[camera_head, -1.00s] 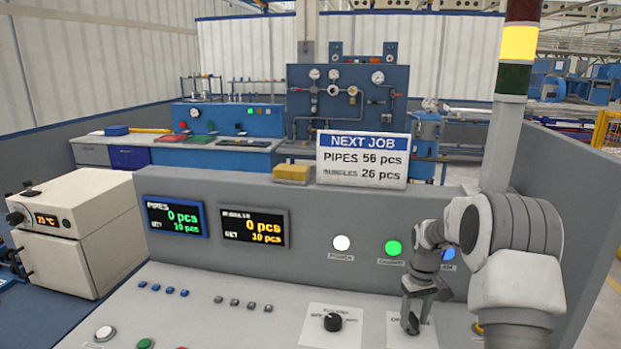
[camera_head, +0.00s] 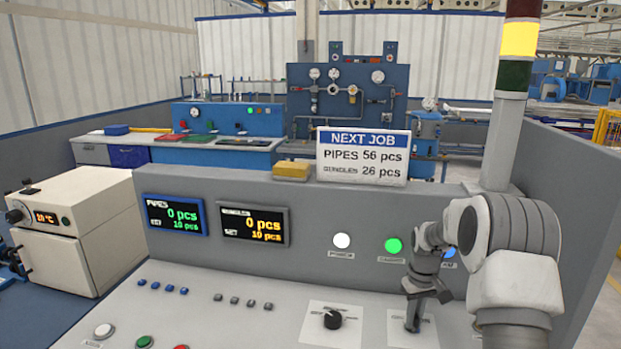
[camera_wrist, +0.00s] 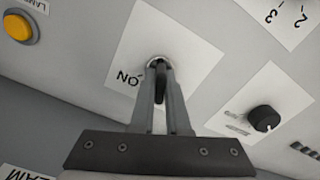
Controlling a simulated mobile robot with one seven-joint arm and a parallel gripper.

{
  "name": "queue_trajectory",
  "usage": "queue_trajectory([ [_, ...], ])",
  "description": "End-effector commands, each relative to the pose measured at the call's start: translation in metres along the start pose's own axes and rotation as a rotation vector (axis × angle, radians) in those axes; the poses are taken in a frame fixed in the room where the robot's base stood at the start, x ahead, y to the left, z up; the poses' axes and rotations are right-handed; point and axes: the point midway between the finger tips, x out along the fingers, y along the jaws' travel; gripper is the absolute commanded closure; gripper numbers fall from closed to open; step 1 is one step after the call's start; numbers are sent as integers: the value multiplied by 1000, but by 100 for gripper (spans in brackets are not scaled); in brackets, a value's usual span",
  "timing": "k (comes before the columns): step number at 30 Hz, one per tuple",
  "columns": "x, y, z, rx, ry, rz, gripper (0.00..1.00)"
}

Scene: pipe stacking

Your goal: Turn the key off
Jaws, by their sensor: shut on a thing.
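The key switch (camera_wrist: 158,61) is a round silver lock on a white label plate (camera_wrist: 189,48) in the wrist view. Part of an "ON" mark shows upside down on the plate. A dark key (camera_wrist: 160,76) stands in the lock, between my fingertips. My gripper (camera_wrist: 160,82) is shut on the key. In the head view my gripper (camera_head: 412,326) points down at the white plate (camera_head: 428,330) on the console's right part. There the key is hidden by the fingers.
A black rotary knob (camera_head: 332,319) is left of my gripper; it also shows in the wrist view (camera_wrist: 263,118). A yellow button (camera_wrist: 18,28) is on the key's other side. The console's upright panel (camera_head: 310,218), with white, green and blue lamps, stands behind.

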Motion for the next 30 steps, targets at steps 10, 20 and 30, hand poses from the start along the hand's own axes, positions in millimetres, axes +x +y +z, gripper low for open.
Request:
queue_trajectory([
  [10,0,0,0,0,0,0,100],
  [20,-1,1,0,-248,0,0,100],
  [30,0,0,0,-302,0,1,100],
])
